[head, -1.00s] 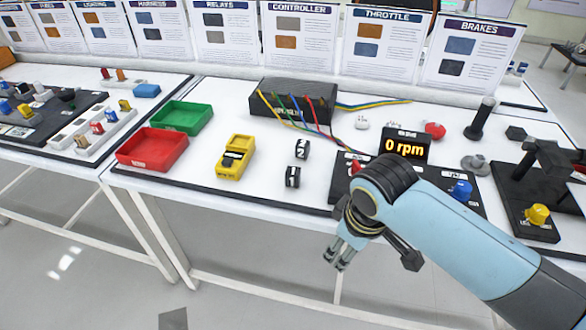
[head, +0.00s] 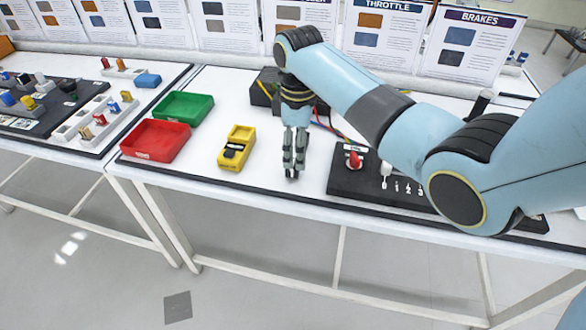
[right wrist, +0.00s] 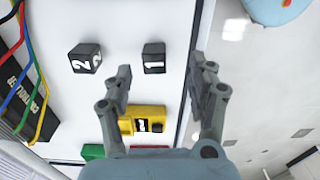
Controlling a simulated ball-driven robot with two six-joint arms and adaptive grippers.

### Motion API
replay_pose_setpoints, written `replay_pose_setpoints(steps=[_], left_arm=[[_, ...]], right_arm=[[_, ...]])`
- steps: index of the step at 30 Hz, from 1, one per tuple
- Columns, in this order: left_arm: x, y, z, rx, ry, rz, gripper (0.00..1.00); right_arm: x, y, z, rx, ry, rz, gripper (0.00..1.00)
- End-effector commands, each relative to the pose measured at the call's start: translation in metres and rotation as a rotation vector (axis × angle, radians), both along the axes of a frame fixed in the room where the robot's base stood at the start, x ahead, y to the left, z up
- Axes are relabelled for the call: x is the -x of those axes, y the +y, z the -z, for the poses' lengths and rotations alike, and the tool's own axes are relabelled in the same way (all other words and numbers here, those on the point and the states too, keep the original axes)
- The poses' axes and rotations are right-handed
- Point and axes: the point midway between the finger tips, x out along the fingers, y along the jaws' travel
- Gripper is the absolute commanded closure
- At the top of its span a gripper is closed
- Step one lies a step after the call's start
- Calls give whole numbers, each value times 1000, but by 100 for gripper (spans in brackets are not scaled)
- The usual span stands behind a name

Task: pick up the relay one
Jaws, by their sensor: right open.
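Relay one is a small black block with a white "1" label (right wrist: 154,57). In the right wrist view it lies on the white table, ahead of and between my open finger lines. Relay two, a similar block marked "2" (right wrist: 86,57), lies to its left. My right gripper (right wrist: 164,70) is open and empty, with a finger on each side. In the head view my right gripper (head: 294,168) points down over the relay spot and hides most of both relays. My left gripper is not in view.
A yellow holder (head: 240,135) with a black piece in it stands left of the gripper. Red (head: 155,140) and green (head: 185,108) trays are farther left. A black controller box (head: 262,88) with coloured wires lies behind. A black throttle panel (head: 350,182) is to the right.

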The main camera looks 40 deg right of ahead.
Motion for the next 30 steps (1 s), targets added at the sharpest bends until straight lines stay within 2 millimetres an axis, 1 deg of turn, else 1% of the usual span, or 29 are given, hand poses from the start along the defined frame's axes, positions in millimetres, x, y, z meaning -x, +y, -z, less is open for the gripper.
replay_pose_setpoints(steps=[1, 5, 11, 12, 15, 23, 30], left_arm=[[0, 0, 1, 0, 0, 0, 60], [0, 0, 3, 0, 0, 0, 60], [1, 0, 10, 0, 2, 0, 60], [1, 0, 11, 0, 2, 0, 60], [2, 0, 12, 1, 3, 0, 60], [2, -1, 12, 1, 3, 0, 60], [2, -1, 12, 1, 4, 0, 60]], right_arm=[[0, 0, 6, 0, 0, 0, 42], [-2, 0, 15, 0, -1, 1, 42], [-13, 1, 45, 1, 1, 2, 42], [-12, 1, 51, 1, 1, 2, 42], [-12, 1, 60, 1, -1, 2, 42], [-12, 1, 62, 1, -3, 1, 42], [-12, 1, 62, 1, -2, 2, 74]])
